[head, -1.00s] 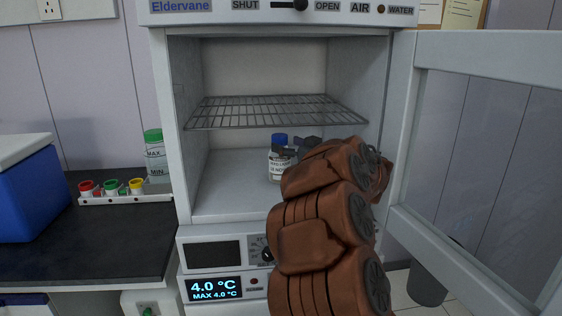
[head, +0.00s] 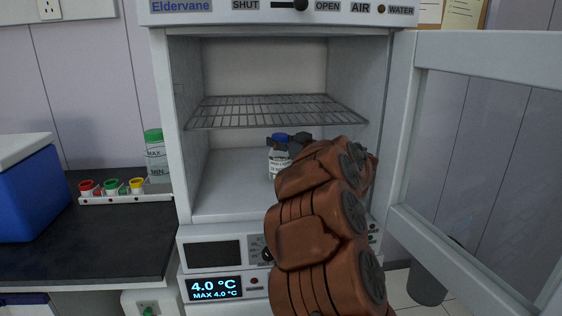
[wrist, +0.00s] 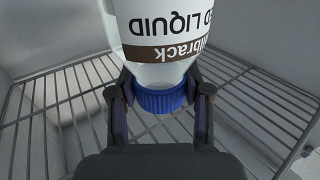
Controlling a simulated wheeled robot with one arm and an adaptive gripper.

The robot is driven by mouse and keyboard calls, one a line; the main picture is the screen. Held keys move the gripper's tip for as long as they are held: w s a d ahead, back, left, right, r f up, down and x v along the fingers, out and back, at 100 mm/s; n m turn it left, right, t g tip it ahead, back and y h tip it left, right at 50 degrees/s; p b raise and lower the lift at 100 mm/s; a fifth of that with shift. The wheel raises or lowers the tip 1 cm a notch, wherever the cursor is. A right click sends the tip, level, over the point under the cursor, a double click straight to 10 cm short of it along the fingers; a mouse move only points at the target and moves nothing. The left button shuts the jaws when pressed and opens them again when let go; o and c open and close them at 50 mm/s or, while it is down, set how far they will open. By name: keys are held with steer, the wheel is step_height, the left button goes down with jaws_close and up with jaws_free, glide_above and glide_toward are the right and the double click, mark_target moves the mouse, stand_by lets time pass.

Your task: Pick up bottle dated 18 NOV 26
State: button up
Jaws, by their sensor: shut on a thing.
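A bottle with a blue cap and a white label (head: 279,160) is inside the open cabinet, below the wire shelf. My gripper (head: 286,143) has its dark fingers on both sides of the bottle near the cap. In the wrist view, the fingers close on the neck and shoulder of the bottle (wrist: 165,30), just by its blue cap (wrist: 160,100). The label appears upside down there and shows "LIQUID" and part of a brand name. The date cannot be read in either view. My arm hides part of the bottle's right side and the cabinet floor.
The wire shelf (head: 275,110) is close above the gripper. The cabinet door (head: 400,130) stands open at right. On the left counter are a green-capped bottle (head: 154,150), a rack of coloured caps (head: 125,197) and a blue box (head: 30,200). The cabinet floor's left part is clear.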

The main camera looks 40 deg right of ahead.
jaws_close()
steer(key=shift+r, duration=0.1)
